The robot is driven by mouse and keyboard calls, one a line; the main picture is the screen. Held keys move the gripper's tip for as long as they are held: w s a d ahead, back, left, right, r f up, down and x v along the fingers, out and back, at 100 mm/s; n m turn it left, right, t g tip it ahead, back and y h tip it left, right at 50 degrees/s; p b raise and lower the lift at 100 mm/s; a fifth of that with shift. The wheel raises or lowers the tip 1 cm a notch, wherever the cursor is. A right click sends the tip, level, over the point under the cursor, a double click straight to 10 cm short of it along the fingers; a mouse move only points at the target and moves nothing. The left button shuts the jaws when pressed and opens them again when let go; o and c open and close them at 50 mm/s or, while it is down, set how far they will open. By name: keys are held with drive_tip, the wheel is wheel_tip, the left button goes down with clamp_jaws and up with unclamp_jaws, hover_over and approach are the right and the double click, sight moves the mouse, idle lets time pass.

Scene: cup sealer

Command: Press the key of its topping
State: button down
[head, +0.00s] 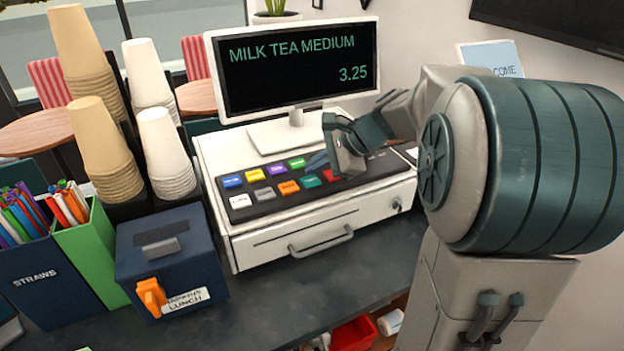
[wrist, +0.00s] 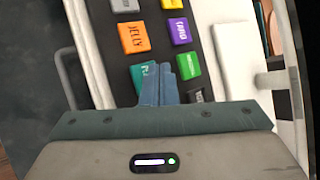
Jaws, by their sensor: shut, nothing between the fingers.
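The register (head: 310,220) stands on the counter with a sloped dark panel of coloured keys. Its screen (head: 300,62) reads MILK TEA MEDIUM, 3.25. My gripper (head: 317,162) is shut and empty, its fingertips over the right part of the keys. In the wrist view the fingertips (wrist: 161,70) lie between the partly covered teal key (wrist: 142,75) and the green key (wrist: 188,67). The orange key (wrist: 134,38) reads JELLY. A purple key (wrist: 179,31) lies beside it. I cannot tell whether the fingertips touch the panel. My gripper hides the keys farther right.
A dark blue box (head: 172,262) labelled LUNCH stands left of the register. Stacked cups (head: 165,150) and straw holders (head: 85,255) stand farther left. The counter in front of the register (head: 300,290) is clear. A drawer handle (head: 321,242) projects from the register's front.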

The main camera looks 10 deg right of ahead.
sight(316, 181)
drive_tip(key=shift+f, duration=0.1)
idle(0.7)
drive_tip(key=shift+f+b, duration=0.35)
drive_tip(key=shift+f+b, duration=0.35)
drive_tip(key=shift+f, duration=0.1)
idle(0.6)
drive_tip(key=shift+r, duration=0.1)
drive_tip(key=shift+r+p, duration=0.7)
drive_tip(key=shift+r, duration=0.1)
wheel_tip(316, 181, up, 5)
drive_tip(key=p, duration=0.4)
idle(0.8)
